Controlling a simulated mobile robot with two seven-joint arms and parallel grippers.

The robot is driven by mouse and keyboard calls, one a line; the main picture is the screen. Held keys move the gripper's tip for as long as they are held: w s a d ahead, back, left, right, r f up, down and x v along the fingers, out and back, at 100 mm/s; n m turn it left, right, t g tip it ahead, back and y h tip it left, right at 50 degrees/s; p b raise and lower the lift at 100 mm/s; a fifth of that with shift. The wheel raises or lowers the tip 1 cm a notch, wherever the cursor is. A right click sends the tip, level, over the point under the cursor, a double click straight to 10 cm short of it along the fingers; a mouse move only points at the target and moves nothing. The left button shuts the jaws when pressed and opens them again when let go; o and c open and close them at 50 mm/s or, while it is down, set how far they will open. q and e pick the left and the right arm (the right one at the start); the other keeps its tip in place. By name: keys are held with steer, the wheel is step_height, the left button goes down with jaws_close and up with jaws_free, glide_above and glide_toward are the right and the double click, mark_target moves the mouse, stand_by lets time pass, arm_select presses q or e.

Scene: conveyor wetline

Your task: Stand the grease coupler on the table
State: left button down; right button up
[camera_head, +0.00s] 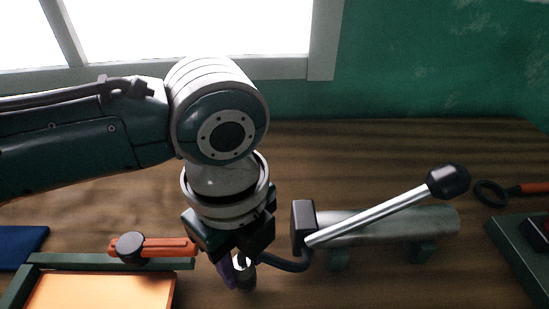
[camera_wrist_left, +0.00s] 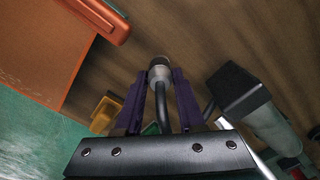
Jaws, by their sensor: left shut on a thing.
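The grease coupler (camera_head: 246,279) is a small dark and silver cylinder at the end of a black hose (camera_head: 290,265). The hose comes from a grey grease gun (camera_head: 385,223) with a long silver lever, lying on the wooden table (camera_head: 400,150). My left gripper (camera_head: 238,268) points down with its purple fingers shut on the coupler. In the left wrist view the coupler (camera_wrist_left: 159,71) sits between the fingertips (camera_wrist_left: 160,84). It looks roughly upright, its free end toward the table; I cannot tell if it touches. My right gripper is out of view.
An orange tray (camera_head: 100,291) with a green rim and an orange-handled tool (camera_head: 155,247) are left of the gripper. The grease gun's body and lever stand close on the right. A ring-ended tool (camera_head: 491,193) and a green box (camera_head: 518,252) are at far right.

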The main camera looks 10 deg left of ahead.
arm_select(q)
steer(key=shift+f+b, duration=0.35)
steer(key=shift+f, duration=0.2)
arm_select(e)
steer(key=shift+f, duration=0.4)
arm_select(q)
steer(key=shift+c, duration=2.2)
jaws_free()
